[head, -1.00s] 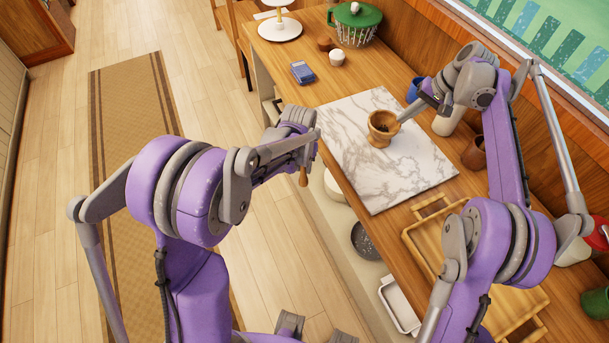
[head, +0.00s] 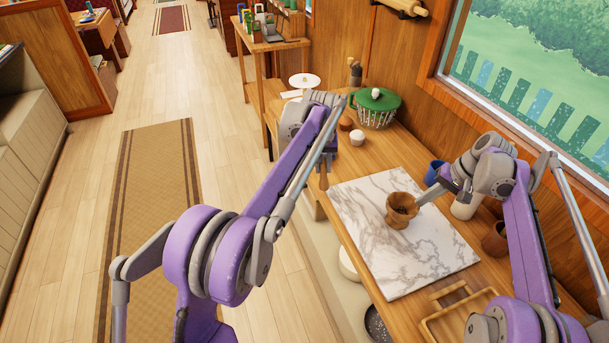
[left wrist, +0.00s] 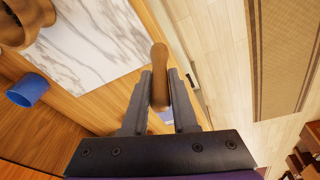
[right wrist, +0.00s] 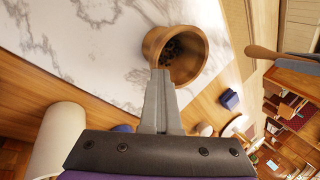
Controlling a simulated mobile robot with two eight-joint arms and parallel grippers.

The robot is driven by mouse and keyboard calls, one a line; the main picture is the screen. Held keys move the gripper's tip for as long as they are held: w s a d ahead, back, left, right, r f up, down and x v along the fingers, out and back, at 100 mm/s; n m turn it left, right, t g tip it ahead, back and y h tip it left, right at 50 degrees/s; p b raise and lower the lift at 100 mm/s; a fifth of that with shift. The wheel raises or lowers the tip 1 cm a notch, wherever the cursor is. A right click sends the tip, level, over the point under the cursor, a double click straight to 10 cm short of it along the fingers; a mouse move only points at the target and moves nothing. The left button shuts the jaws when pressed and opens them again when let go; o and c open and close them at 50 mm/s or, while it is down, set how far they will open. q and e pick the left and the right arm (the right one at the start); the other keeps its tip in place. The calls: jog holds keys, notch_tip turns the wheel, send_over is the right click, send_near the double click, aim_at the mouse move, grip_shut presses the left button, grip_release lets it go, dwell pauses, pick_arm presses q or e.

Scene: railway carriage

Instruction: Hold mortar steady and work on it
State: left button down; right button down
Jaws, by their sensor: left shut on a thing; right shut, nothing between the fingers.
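The wooden mortar (head: 401,213) stands upright on the white marble board (head: 375,255), with dark bits inside (right wrist: 172,48). My left gripper (head: 324,160) is shut on a wooden pestle (head: 323,178), held off the board's far left corner, apart from the mortar. The pestle (left wrist: 159,75) also shows between the fingers in the left wrist view. My right gripper (head: 420,202) is shut and empty, its fingertips at the mortar's right rim. In the right wrist view the closed fingers (right wrist: 160,85) overlap the mortar's edge; I cannot tell whether they touch it.
A blue cup (head: 434,173), a pale cylinder (head: 466,207) and a brown cup (head: 496,239) stand right of the board. A wooden tray (head: 455,318) lies nearer. A white cup (head: 357,138) and green-lidded basket (head: 377,105) are behind. The aisle on the left is clear.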

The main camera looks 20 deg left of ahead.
pick_arm(q)
jog(key=d+r+m+h, duration=0.15)
jog(key=d+r, duration=0.35)
jog(key=d, duration=0.6)
jog(key=d+r+m, duration=0.3)
jog(key=d+r, duration=0.2)
jog(key=d, duration=0.7)
notch_tip(320, 180, down, 8)
jog(key=shift+s+a+t, duration=0.2)
jog(key=shift+s+t, duration=0.1)
jog(key=shift+s, duration=0.05)
jog(key=shift+f, duration=0.95)
jog(key=shift+d, duration=0.15)
